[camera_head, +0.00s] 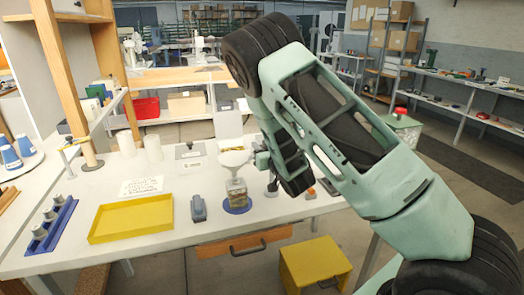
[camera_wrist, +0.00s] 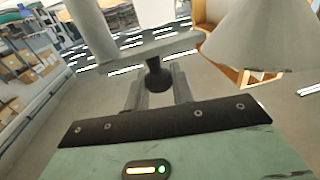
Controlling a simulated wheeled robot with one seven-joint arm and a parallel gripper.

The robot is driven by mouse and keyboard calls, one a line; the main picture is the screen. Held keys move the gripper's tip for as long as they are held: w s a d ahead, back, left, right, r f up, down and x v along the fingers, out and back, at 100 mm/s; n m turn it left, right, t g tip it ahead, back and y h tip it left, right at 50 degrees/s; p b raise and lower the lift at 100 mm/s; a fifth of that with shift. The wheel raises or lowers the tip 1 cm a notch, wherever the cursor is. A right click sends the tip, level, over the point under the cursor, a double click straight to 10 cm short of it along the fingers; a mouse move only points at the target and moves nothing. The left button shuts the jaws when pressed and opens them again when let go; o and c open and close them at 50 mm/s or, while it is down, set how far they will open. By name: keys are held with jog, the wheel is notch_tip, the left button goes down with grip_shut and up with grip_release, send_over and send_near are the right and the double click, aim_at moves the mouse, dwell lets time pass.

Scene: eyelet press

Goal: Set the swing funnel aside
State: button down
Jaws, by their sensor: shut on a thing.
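The swing funnel (camera_head: 235,157) is a pale grey cone over a jar with speckled contents (camera_head: 237,191), which stands on a blue disc (camera_head: 237,206). In the wrist view the funnel's cone (camera_wrist: 262,38) is at the upper right, joined to a flat grey bar (camera_wrist: 150,50). A dark round knob (camera_wrist: 158,76) sits under the bar. My gripper (camera_wrist: 157,92) is shut on this knob. In the head view my gripper (camera_head: 263,160) is just right of the funnel, partly hidden by my arm. I cannot tell whether the funnel touches the jar.
A yellow tray (camera_head: 131,219), a blue rack with grey cylinders (camera_head: 50,226) and a grey-blue device (camera_head: 198,208) stand on the white table left of the jar. A printed sheet (camera_head: 141,186) lies behind the tray. A yellow bin (camera_head: 315,262) is below the table's front edge.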

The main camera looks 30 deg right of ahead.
jog(key=m+h+b, duration=0.1)
jog(key=h, duration=0.1)
jog(key=m+g+h+b, duration=0.1)
jog(key=h, duration=0.1)
jog(key=w+m+g+h+b, duration=0.1)
jog(key=m, duration=0.1)
jog(key=shift+d+f+h+b, duration=0.2)
jog(key=shift+d+h+b, duration=0.1)
jog(key=shift+h, duration=0.1)
jog(key=shift+w+d+r+m+g+h+b, duration=0.1)
jog(key=shift+d+m+g+h+b, duration=0.05)
jog(key=shift+m+g+h, duration=0.5)
jog(key=shift+w+d+m+g+h+b, duration=0.15)
jog(key=shift+m+g+h, duration=0.3)
jog(key=shift+h, duration=0.45)
jog(key=shift+w+d+r+m+g+h+b, duration=0.1)
jog(key=shift+d+m+g+h+b, duration=0.05)
jog(key=shift+m+g+h, duration=0.5)
jog(key=c, duration=1.2)
grip_release()
jog(key=shift+s, duration=0.1)
jog(key=b+v, duration=0.2)
jog(key=v, duration=1.5)
jog(key=shift+a+f+b, duration=0.15)
jog(key=shift+f+b, duration=0.1)
jog(key=shift+b, duration=0.1)
